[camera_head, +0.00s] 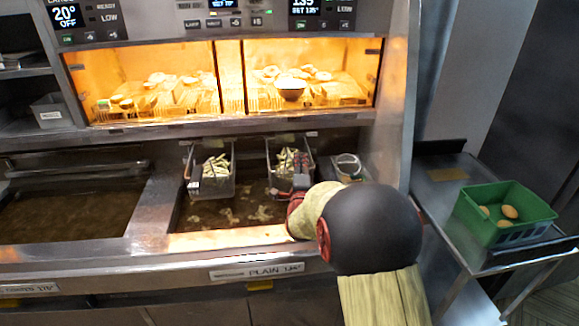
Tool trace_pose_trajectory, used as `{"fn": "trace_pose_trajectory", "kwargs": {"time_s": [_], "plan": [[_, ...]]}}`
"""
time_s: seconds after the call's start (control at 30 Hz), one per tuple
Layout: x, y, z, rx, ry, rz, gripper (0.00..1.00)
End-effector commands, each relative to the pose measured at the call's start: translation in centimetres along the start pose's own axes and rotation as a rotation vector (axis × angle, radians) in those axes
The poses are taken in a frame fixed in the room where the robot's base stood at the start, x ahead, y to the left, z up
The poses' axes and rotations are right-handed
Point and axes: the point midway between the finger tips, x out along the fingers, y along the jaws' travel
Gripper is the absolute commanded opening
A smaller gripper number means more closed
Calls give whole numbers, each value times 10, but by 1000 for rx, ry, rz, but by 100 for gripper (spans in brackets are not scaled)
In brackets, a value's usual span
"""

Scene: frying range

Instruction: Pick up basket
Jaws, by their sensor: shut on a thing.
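Two wire fry baskets with pale green-and-white food in them hang over the dark oil of the right-hand fryer vat. The right basket (270,163) is just beyond my gripper. My own arm hides most of the fingers and the exact contact. Whether the basket is raised from its rest cannot be told.
A wide oil vat (65,215) lies to the left. A small metal container (347,166) stands right of the right basket. A lit warming cabinet (231,115) with food is above. A green crate (513,205) with brown round items sits on a metal cart at right.

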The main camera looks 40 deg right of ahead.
Motion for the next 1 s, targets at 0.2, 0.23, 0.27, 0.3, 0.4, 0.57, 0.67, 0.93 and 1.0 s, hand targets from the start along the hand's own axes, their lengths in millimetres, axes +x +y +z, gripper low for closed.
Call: {"fn": "trace_pose_trajectory", "kwargs": {"time_s": [0.2,0.23,0.27,0.3,0.4,0.57,0.67,0.93,1.0], "plan": [[0,1,0,0,0,2,0],[0,1,0,0,0,2,0],[0,1,0,0,0,2,0],[0,1,0,0,0,2,0],[0,1,0,0,0,2,0],[0,-1,0,0,0,-2,0],[0,-1,0,0,0,-2,0],[1,-8,0,0,0,-3,0],[1,-13,0,1,0,-4,0]]}}
